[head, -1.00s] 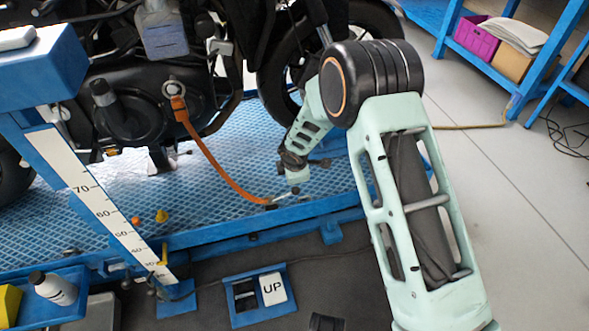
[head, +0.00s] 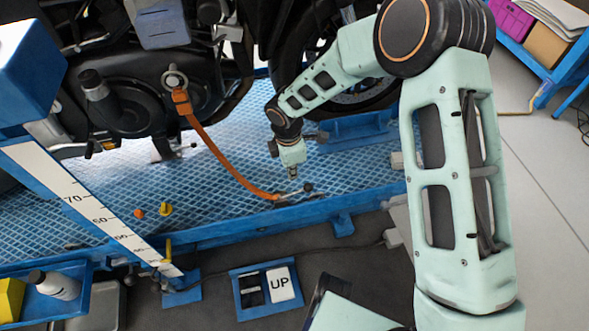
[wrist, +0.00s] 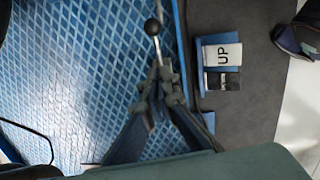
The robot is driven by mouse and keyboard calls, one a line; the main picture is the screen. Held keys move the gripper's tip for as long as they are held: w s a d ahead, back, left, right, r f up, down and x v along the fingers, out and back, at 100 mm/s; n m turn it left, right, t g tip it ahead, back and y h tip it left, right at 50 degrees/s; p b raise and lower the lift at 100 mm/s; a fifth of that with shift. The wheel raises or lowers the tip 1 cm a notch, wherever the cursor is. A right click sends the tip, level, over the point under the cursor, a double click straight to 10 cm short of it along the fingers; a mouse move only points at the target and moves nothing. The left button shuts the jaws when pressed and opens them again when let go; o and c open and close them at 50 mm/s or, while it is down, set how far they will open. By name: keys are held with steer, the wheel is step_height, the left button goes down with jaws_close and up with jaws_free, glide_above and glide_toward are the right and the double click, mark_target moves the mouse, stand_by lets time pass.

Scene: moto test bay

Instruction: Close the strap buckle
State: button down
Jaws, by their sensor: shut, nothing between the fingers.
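The orange strap (head: 225,160) hangs from a ring on the motorcycle down to the front edge of the blue platform. At its lower end is a small buckle with a metal lever (head: 293,192) and a dark ball knob (head: 308,187). My gripper (head: 292,174) points down just above the buckle in the head view. In the wrist view its fingers (wrist: 164,80) are shut and empty. The lever's ball knob (wrist: 152,27) and thin rod show just beyond the fingertips. Contact cannot be told. The fingers hide the buckle's body; the orange strap does not show in the wrist view.
The motorcycle (head: 125,100) stands over the blue platform (head: 210,210). A blue post with a height scale (head: 85,205) stands at left. An UP pedal (head: 265,288) lies on the floor in front. A bottle (head: 55,285) sits in a blue tray at lower left.

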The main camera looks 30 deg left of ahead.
steer(key=b, duration=0.2)
glide_above(307, 187)
steer(key=s+a, duration=0.3)
steer(key=s, duration=0.1)
step_height(307, 187, down, 6)
steer(key=f, duration=0.1)
steer(key=shift+w+d+f+b, duration=0.25)
steer(key=shift+w+d+f, duration=0.15)
steer(key=shift+w, duration=0.2)
steer(key=shift+w+d+f+b, duration=0.2)
steer(key=shift+w+d+f, duration=0.05)
steer(key=shift+w+f, duration=0.3)
steer(key=shift+w+d+f, duration=0.15)
steer(key=shift+w+d, duration=0.05)
steer(key=shift+w, duration=0.1)
steer(key=shift+w+d+f+g+y+p, duration=0.2)
steer(key=shift+d+f+g+y+p, duration=0.15)
steer(key=shift+p, duration=0.2)
steer(key=shift+w+d+f+b, duration=0.2)
steer(key=shift+f, duration=0.25)
steer(key=shift+w+d+f+b, duration=0.15)
steer(key=shift+w+f, duration=0.05)
steer(key=shift+f, duration=0.25)
steer(key=shift+r, duration=0.1)
